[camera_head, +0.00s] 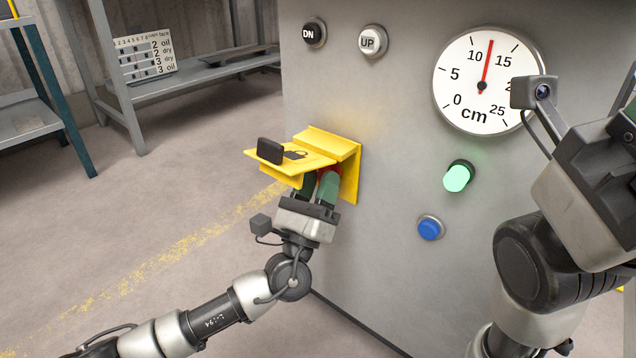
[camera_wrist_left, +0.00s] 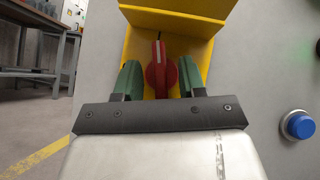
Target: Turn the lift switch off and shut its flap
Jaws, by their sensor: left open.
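The yellow switch housing (camera_head: 350,178) sits on the grey panel with its yellow flap (camera_head: 290,156) raised, sticking out from the panel. A black block is on the flap's outer end. Under the flap is the red rotary switch (camera_wrist_left: 161,72), its handle pointing up in the left wrist view; only a bit of red shows in the head view. My left gripper (camera_head: 318,186) is at the housing from below, its green fingers open on either side of the red knob; in the left wrist view (camera_wrist_left: 158,80) gaps show beside the knob. My right arm is at the right; its fingertips are not visible.
The panel carries a DN button (camera_head: 314,32), an UP button (camera_head: 372,41), a dial (camera_head: 488,84) reading about 12 cm, a lit green lamp (camera_head: 458,177) and a blue button (camera_head: 431,228). Shelves (camera_head: 190,75) stand at the back left. The floor between is clear.

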